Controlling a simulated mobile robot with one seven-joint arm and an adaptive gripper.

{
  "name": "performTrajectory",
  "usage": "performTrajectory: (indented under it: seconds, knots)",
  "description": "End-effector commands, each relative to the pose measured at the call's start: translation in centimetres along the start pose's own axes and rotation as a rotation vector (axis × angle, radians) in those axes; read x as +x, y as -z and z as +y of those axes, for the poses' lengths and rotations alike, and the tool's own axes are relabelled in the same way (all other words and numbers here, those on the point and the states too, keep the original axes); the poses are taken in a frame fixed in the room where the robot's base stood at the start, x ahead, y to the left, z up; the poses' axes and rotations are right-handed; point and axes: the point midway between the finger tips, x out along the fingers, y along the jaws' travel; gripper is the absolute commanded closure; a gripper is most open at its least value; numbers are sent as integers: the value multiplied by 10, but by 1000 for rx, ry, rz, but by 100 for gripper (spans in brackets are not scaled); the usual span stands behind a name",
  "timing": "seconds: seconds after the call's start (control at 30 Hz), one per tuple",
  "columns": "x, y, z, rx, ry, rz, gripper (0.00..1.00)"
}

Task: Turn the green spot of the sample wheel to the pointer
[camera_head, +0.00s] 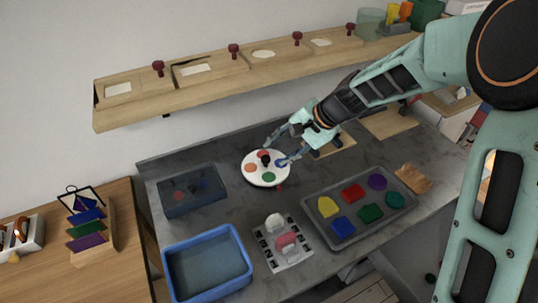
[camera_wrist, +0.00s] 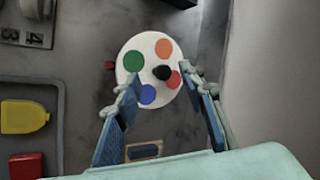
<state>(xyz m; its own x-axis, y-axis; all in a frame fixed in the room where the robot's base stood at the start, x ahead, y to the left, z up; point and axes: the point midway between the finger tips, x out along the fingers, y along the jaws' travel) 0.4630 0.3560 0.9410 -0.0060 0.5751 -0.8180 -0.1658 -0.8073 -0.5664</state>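The sample wheel (camera_head: 252,181) is a white disc with orange, red, blue and green spots and a black centre knob (camera_wrist: 161,72). Its green spot (camera_head: 269,177) is on the near side; in the wrist view the green spot (camera_wrist: 133,61) is at the left. A small dark red pointer (camera_wrist: 108,65) is at the rim beside the green spot, roughly in line with it. My gripper (camera_head: 274,154) is over the wheel's far side. In the wrist view my gripper (camera_wrist: 160,76) is open, its fingertips on either side of the knob. Whether they touch the wheel is unclear.
A grey tray (camera_head: 340,231) with several coloured pieces lies to the right. A dark translucent box (camera_head: 190,205) is at the left, with a blue bin (camera_head: 170,262) in front. A numbered board (camera_head: 290,258) lies near the front. A wooden shelf (camera_head: 220,90) runs along the wall.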

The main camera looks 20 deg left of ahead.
Motion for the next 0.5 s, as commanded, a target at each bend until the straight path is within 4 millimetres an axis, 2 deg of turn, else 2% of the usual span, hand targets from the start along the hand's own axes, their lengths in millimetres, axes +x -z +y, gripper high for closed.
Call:
performTrajectory:
  seconds: [0.1,0.3,0.4,0.5]
  knots:
    - [-6,1,5,364,49,-3,63]
    - [-14,7,12,968,132,-28,63]
    - [-18,11,16,1211,166,-44,63]
    - [-21,14,18,1382,191,-58,63]
